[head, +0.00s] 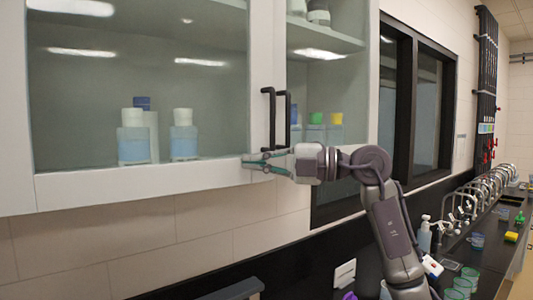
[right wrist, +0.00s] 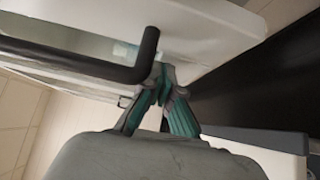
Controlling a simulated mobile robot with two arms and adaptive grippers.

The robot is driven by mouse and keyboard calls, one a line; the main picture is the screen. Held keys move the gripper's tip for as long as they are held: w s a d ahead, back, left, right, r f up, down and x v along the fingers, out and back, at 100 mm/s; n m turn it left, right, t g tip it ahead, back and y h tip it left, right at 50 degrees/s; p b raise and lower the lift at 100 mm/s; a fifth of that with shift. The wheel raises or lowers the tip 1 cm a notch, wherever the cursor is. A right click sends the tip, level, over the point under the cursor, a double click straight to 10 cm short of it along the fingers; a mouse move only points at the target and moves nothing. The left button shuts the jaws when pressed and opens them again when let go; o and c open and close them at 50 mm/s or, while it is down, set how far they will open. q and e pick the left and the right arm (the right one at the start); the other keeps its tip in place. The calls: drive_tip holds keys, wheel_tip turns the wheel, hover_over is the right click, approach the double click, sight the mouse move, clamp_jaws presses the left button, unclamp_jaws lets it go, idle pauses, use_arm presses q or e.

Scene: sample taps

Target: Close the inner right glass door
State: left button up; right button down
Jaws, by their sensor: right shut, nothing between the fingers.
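A white wall cabinet with glass doors fills the upper left of the head view. The right glass door (head: 325,85) has a black bar handle (head: 288,122), beside the black handle (head: 268,118) of the left glass door (head: 140,75). I cannot tell if the right door is fully flush. My right gripper (head: 250,161) is shut and empty, at the cabinet's lower edge below the handles, pointing left. In the right wrist view its fingertips (right wrist: 164,74) meet close to a black handle (right wrist: 140,65); contact is unclear. My left gripper is not in view.
White-capped bottles (head: 184,135) and coloured-cap bottles (head: 316,130) stand inside behind glass. A dark counter (head: 485,245) with several curved taps (head: 480,190) runs along the right. A black-framed window (head: 415,100) is right of the cabinet.

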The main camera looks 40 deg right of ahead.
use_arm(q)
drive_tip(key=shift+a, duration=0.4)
use_arm(e)
drive_tip(key=shift+w+r+p, duration=0.15)
drive_tip(key=shift+w+p, duration=0.2)
drive_tip(key=shift+w, duration=0.05)
drive_tip(key=shift+w+d+p, duration=0.2)
drive_tip(key=shift+w+p, duration=0.2)
drive_tip(key=shift+w, duration=0.2)
drive_tip(key=shift+w+d+p, duration=0.15)
drive_tip(key=shift+w+p, duration=0.2)
drive_tip(key=shift+w, duration=0.2)
drive_tip(key=shift+s+d, duration=0.1)
drive_tip(key=shift+s, duration=0.05)
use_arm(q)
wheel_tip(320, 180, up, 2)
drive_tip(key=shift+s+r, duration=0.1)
